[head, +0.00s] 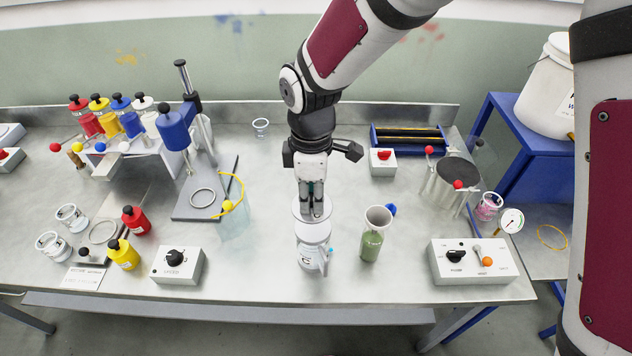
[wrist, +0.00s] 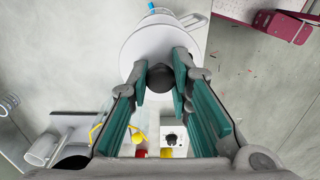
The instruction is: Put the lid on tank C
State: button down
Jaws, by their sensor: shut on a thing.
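Tank C (head: 309,259) is a white, clear-walled vessel with a "C" on its front. It stands upright near the front middle of the bench. The lid (head: 299,212) is a pale disc at the tank's top; it also shows in the wrist view (wrist: 145,48). My gripper (head: 312,212) points down and is shut on the lid's dark round knob (wrist: 160,79), which sits between the teal-padded fingers (wrist: 163,85). Part of the tank (wrist: 196,10) shows past the lid's edge. I cannot tell whether the lid touches the tank's rim.
A green-filled cylinder (head: 371,246) stands close right of the tank. A grey control box (head: 178,265) is at front left, and a larger switch box (head: 478,261) at right. A stand with a blue motor (head: 173,130) is at left. Bench space behind the tank is clear.

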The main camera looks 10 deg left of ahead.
jog(key=shift+f+b, duration=0.8)
jog(key=shift+f, duration=2.3)
jog(key=shift+f, duration=0.15)
jog(key=c, duration=1.4)
grip_release()
jog(key=shift+o, duration=0.6)
jog(key=o, duration=0.4)
jog(key=shift+r+p, duration=0.85)
jog(key=shift+r, duration=2.65)
